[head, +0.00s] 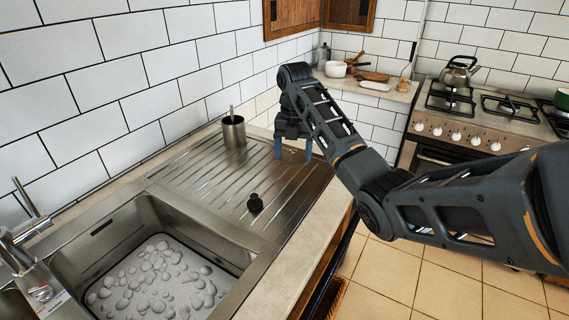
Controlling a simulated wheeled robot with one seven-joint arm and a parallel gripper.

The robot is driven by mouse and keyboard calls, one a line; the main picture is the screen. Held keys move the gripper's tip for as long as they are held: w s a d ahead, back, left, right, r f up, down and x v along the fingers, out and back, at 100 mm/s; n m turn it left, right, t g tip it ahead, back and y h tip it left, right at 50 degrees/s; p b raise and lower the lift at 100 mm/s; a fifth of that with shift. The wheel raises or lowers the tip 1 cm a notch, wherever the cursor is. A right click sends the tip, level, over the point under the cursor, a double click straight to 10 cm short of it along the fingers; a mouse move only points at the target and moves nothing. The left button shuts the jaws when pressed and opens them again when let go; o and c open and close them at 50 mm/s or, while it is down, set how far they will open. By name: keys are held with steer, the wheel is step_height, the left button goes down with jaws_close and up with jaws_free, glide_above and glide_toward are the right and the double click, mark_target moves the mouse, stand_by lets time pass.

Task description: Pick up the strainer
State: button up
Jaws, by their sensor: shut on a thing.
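My gripper (293,153) points down over the far right end of the metal drainboard (185,180). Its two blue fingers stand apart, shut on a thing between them. That thing is small and metallic against the metal board, and its shape is hard to make out; I take it to be the strainer (293,147). I cannot tell whether it touches the board.
A metal cup (233,131) stands at the back by the tiled wall. The sink (220,246) is at lower left. A stove (470,128) with a kettle (459,72) is at right.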

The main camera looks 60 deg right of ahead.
steer(key=s+d+r+p, duration=0.4)
steer(key=s+d+r, duration=0.1)
steer(key=s, duration=0.2)
steer(key=shift+s+r, duration=0.25)
steer(key=shift+s, duration=0.1)
